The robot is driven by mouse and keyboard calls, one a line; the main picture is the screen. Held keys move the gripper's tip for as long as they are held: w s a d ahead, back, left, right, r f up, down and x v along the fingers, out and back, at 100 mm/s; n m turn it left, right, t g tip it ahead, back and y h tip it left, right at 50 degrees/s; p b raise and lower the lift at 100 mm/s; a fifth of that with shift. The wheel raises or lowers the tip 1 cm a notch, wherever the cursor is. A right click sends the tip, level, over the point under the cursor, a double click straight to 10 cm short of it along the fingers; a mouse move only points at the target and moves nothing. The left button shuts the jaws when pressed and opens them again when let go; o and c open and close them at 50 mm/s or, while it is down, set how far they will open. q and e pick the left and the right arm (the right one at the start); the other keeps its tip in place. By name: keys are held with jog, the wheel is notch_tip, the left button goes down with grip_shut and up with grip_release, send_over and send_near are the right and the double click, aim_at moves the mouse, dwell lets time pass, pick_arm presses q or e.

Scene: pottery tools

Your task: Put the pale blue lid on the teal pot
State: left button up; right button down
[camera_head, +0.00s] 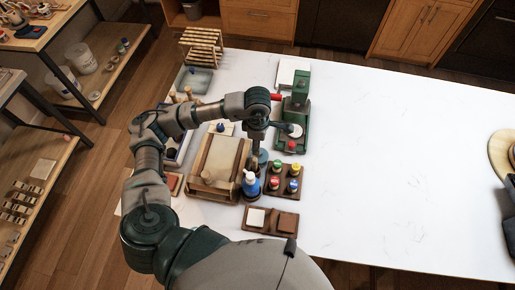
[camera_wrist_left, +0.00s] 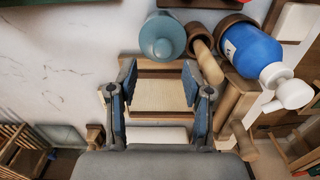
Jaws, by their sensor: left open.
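A round teal-blue vessel (camera_wrist_left: 162,40) stands at the top of the left wrist view. Its top shows a paler round face with a small round spot in the middle; I cannot tell whether this is the pale blue lid or the pot's inside. In the head view a teal patch (camera_head: 263,157) shows beside my gripper, mostly hidden by it. My left gripper (camera_head: 256,162) points down over the table between the wooden frame and the small jars. In the left wrist view its fingers (camera_wrist_left: 159,72) are apart with nothing between them.
A blue bottle with a white pump (camera_head: 250,184) stands close to my left gripper. A wooden frame (camera_head: 214,185) is on its left, a rack of coloured jars (camera_head: 283,181) on its right. A green press (camera_head: 297,112) stands behind. The white table (camera_head: 400,170) is clear to the right.

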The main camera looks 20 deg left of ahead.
pick_arm(q)
notch_tip(320, 180, up, 7)
jog(key=shift+b, duration=0.4)
jog(key=shift+d, duration=0.1)
